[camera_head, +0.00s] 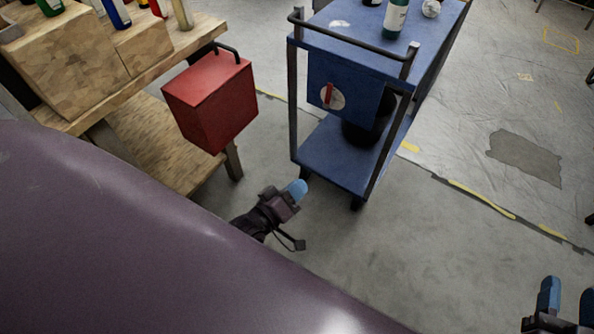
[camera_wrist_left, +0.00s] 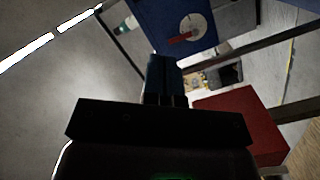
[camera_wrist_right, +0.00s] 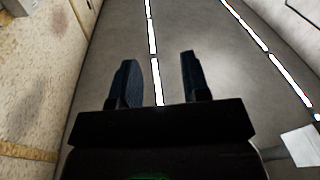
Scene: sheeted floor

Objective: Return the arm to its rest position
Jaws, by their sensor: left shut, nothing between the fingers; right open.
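My left gripper (camera_head: 296,190) shows near the middle of the head view, beyond a large purple surface that hides most of its arm. Its blue fingers are shut with nothing between them, and they stand together in the left wrist view (camera_wrist_left: 165,78). It is apart from the blue cart and the red box. My right gripper (camera_head: 568,296) is at the lower right corner of the head view. Its two fingers are spread and empty, as the right wrist view (camera_wrist_right: 158,80) also shows.
A blue cart (camera_head: 340,160) with bottles on top stands just beyond my left gripper. A red box (camera_head: 211,98) hangs beside a wooden workbench (camera_head: 150,140) at the left. Open floor (camera_head: 440,240) lies between my grippers, with a dark patch (camera_head: 524,157) farther right.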

